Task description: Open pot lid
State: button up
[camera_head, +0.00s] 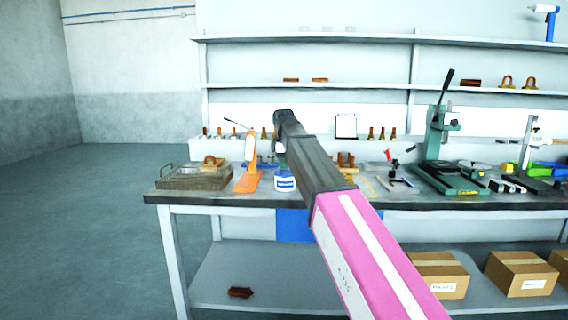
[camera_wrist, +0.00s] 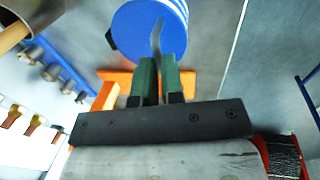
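In the wrist view, a round blue lid-like top (camera_wrist: 138,32) with a blue-and-white striped side lies just beyond my fingertips. A thin grey curved piece (camera_wrist: 157,36) shows against it and runs down to the fingers. My gripper (camera_wrist: 161,62) has two green fingers close together with a narrow gap. Whether they grip the grey piece is unclear. In the head view, my dark and pink arm reaches over the bench and hides the fingers.
An orange stand (camera_head: 248,180) is just left of the pot, and a metal tray (camera_head: 193,180) is farther left. A green press (camera_head: 437,150) and small tools occupy the right side. Shelves (camera_head: 300,87) run behind the bench. Cardboard boxes (camera_head: 440,273) sit below.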

jog(key=shift+w+r+g, duration=0.5)
jog(key=shift+w+g, duration=0.1)
grip_shut()
jog(key=shift+w+r+g, duration=0.35)
jog(key=shift+r+g, duration=0.1)
jog(key=shift+g, duration=0.45)
jog(key=o, duration=0.6)
grip_release()
